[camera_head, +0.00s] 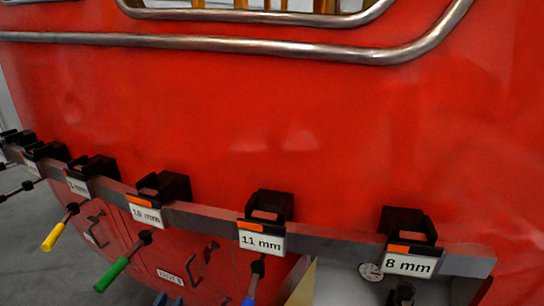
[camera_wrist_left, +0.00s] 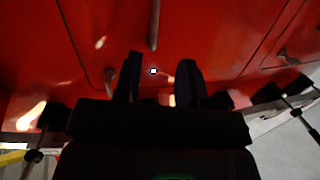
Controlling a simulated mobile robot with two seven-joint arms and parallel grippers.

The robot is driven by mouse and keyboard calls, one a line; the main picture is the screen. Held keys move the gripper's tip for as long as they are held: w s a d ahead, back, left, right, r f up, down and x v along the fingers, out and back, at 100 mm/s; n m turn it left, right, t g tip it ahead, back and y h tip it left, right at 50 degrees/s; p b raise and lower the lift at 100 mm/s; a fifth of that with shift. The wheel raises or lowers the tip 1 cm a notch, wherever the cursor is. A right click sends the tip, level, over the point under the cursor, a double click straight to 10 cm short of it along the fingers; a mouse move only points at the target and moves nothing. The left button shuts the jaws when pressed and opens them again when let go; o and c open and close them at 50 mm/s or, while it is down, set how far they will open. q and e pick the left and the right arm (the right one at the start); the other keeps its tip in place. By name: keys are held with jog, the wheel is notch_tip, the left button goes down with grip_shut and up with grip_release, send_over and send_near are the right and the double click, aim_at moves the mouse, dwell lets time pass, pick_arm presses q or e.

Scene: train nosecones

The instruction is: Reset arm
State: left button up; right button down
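My left gripper (camera_head: 168,300) shows only as two bluish fingertips at the bottom edge of the head view, left of centre. In the left wrist view its two dark fingers (camera_wrist_left: 160,82) stand apart with nothing between them, facing the red surface. It is open and empty, below the tool rail. My right gripper is not in view.
A grey rail (camera_head: 345,247) with black holders crosses the red train nose (camera_head: 270,120). Labels include 11 mm (camera_head: 262,241) and 8 mm (camera_head: 408,264). Yellow (camera_head: 53,237), green (camera_head: 111,275) and blue-handled (camera_head: 251,297) tools hang below. A metal handrail (camera_head: 220,44) runs above.

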pick_arm(q)
jog(key=s+f+g+y, duration=0.1)
jog(key=s+f+g, duration=0.1)
jog(key=s, duration=0.7)
jog(key=s+d+f+n+g+y, duration=0.1)
jog(key=s+g, duration=0.2)
jog(key=s, duration=0.7)
jog(key=shift+s+f, duration=0.2)
jog(key=shift+f, duration=0.15)
jog(key=shift+d, duration=0.1)
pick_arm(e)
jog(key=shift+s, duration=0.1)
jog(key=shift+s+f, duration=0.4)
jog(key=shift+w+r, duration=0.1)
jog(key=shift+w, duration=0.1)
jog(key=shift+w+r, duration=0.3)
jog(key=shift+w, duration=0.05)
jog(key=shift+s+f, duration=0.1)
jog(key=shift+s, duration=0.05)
